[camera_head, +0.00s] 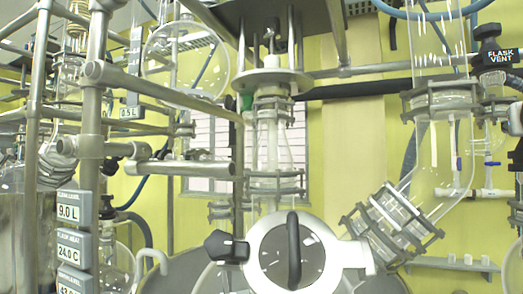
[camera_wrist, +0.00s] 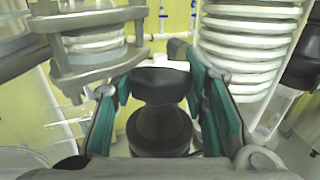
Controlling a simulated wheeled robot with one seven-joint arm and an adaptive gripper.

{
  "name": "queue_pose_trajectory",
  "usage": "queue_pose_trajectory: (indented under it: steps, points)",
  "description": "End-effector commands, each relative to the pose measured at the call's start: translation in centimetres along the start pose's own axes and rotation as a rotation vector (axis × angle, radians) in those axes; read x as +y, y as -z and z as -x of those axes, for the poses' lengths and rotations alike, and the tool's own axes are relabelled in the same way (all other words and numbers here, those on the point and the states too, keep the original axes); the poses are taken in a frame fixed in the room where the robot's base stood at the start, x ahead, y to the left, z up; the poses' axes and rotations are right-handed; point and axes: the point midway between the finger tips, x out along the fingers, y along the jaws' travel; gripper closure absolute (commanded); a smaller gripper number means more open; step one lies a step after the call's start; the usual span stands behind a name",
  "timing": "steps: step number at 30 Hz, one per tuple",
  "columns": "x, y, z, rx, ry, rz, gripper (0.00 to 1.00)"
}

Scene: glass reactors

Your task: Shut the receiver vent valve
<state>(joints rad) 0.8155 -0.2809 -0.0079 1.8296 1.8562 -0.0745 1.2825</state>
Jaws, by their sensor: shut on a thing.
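In the wrist view my gripper (camera_wrist: 161,90) has its two teal-padded fingers closed on the sides of a black valve knob (camera_wrist: 160,83). A white part shows just behind the knob. No label on this knob is readable, so I cannot confirm from a label which valve it is, nor whether it is open or shut. In the head view I cannot make out my gripper for certain. A black knob labelled FLASK VENT (camera_head: 497,56) is at the upper right. No receiver vent label is readable there.
In the wrist view a clamped glass flange (camera_wrist: 95,50) is close on the left and a white coil (camera_wrist: 250,45) close on the right. In the head view glass columns, metal rails (camera_head: 165,88) and a clamped glass joint (camera_head: 392,225) crowd the space. Display panels (camera_head: 75,210) stand at left.

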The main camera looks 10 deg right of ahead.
Motion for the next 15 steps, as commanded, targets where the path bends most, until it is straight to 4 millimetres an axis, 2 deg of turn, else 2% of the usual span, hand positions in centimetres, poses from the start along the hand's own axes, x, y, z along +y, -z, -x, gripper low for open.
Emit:
queue_pose_trajectory:
  steps: [1,15]
  points:
    - [0.44,0.27,-0.09,-0.002,0.022,0.0,0.88]
    - [0.41,0.27,-0.18,-0.001,0.373,-0.001,0.88]
